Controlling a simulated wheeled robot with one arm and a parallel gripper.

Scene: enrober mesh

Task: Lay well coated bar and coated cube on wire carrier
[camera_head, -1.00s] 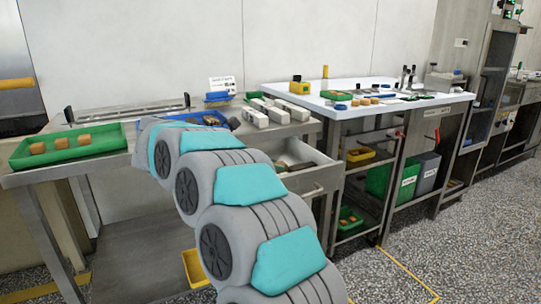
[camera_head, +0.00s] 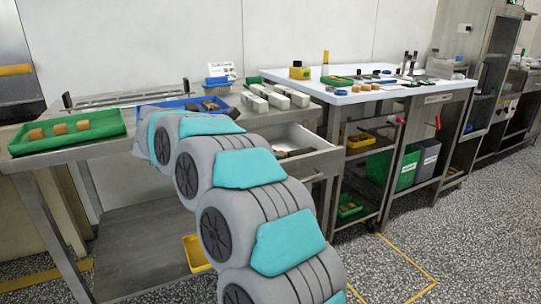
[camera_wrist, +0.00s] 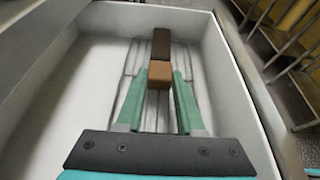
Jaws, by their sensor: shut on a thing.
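In the wrist view my gripper (camera_wrist: 160,84) has its green fingers shut on a small block. The block's near part is a light brown piece (camera_wrist: 160,70). A dark brown piece (camera_wrist: 161,42) lies directly behind it; I cannot tell whether the two are one half-coated bar or separate. Both are inside a white-walled drawer (camera_wrist: 90,55) with thin lines on its floor. In the head view the open drawer (camera_head: 300,139) is under the bench, with dark shapes in it. My arm hides my gripper there. I cannot identify the wire carrier with certainty.
A green tray (camera_head: 110,132) with light brown cubes stands at the bench's left. A blue tray (camera_head: 190,103) with dark pieces is behind my arm, beside white blocks (camera_head: 271,95). A white-topped table (camera_head: 330,90) stands right.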

